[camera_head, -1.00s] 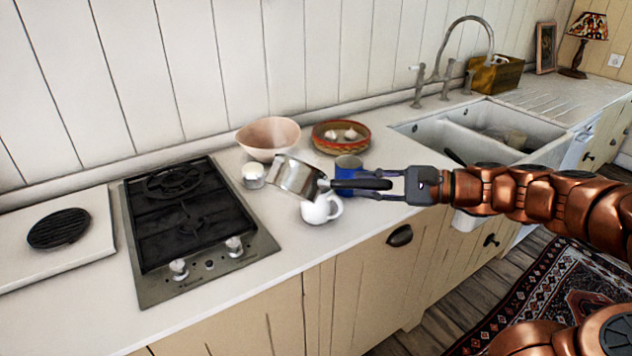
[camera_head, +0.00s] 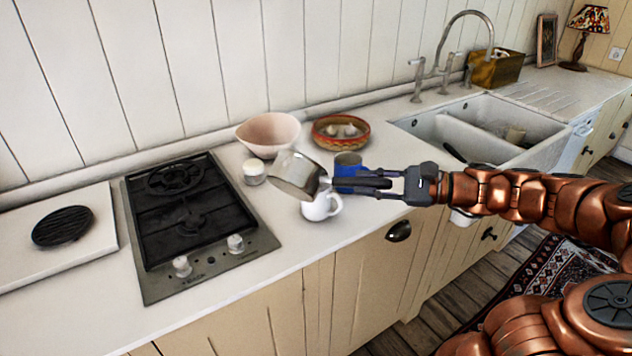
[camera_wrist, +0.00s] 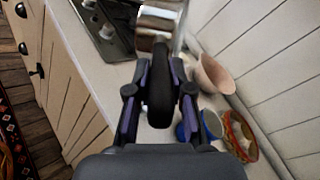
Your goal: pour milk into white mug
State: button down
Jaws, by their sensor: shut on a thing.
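A metal saucepan (camera_head: 295,174) with a dark handle hangs above the counter, tipped over to one side. My gripper (camera_head: 374,184) is shut on its handle, which also shows between the fingers in the wrist view (camera_wrist: 160,85). The white mug (camera_head: 317,208) stands upright on the counter just below the saucepan's near right side, its handle to the right. The saucepan hides part of the mug's top. I cannot see milk or a stream, and the insides of pan and mug are hidden.
A blue mug (camera_head: 347,166) stands close behind the saucepan handle. A small white-topped jar (camera_head: 254,172), a pinkish bowl (camera_head: 268,133) and a woven basket (camera_head: 340,142) stand behind. The gas hob (camera_head: 200,222) is left, the sink (camera_head: 440,126) right. The front counter is clear.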

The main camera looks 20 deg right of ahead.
jog(key=shift+w+d+r+m+y+p, duration=0.15)
jog(key=shift+w+d+m+y+p, duration=0.1)
jog(key=shift+m+p, duration=0.55)
jog(key=shift+w+d+r+m+y+p, duration=0.15)
jog(key=shift+w+d+m+y+p, duration=0.2)
jog(key=shift+p, duration=0.75)
dwell(0.6)
jog(key=shift+w+d+r+m+p, duration=0.1)
jog(key=shift+w+d+m+p, duration=0.35)
jog(key=shift+p, duration=0.65)
jog(key=shift+s+a, duration=0.1)
jog(key=b, duration=0.1)
jog(key=f+b, duration=0.1)
jog(key=shift+s+a+n+b, duration=0.3)
jog(key=shift+b, duration=0.05)
jog(key=shift+s+a+n+h+b, duration=0.45)
jog(key=shift+n+b, duration=0.35)
jog(key=shift+b, duration=0.35)
jog(key=shift+r, duration=0.2)
jog(key=shift+a+f+n, duration=0.1)
jog(key=shift+n, duration=0.2)
